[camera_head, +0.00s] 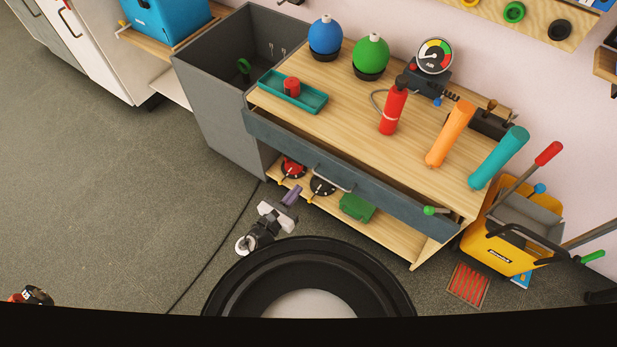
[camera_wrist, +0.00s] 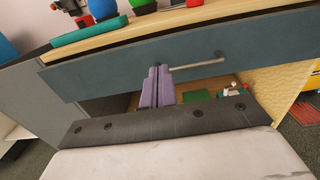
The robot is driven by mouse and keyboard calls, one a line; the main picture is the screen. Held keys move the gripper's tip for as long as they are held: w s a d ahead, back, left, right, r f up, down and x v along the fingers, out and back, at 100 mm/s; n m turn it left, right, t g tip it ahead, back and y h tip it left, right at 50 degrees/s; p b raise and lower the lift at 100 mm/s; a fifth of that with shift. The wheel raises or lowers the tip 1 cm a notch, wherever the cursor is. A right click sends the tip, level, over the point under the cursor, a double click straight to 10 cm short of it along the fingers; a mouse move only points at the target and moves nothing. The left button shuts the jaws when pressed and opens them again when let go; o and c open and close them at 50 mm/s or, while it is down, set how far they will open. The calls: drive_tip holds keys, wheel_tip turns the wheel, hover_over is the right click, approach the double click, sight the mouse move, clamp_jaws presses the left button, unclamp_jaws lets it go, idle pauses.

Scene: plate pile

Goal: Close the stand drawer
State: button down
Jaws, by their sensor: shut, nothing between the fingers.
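The stand is a wooden bench (camera_head: 340,105) with a dark blue-grey drawer (camera_head: 385,195) below its top. The drawer stands partly open, with a dark gap between its front and the top's edge. A silver bar handle (camera_head: 333,179) is on the front; it also shows in the wrist view (camera_wrist: 198,66). My gripper (camera_head: 294,190) has purple fingers, shut and empty, low in front of the drawer, left of the handle. In the wrist view the fingertips (camera_wrist: 159,69) overlap the drawer front (camera_wrist: 110,68) beside the handle's left end. I cannot tell whether they touch.
A lower shelf (camera_head: 390,240) holds red and black round items and a green block (camera_head: 357,207). A grey bin (camera_head: 215,95) stands left of the bench, a yellow bucket (camera_head: 490,252) right. A teal tray (camera_head: 290,92) sits on top.

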drive_tip(key=b+x, duration=0.3)
drive_tip(key=x, duration=0.9)
drive_tip(key=shift+w+d, duration=0.25)
drive_tip(key=shift+w, duration=0.1)
drive_tip(key=shift+b+x, duration=0.45)
drive_tip(key=shift+x, duration=0.75)
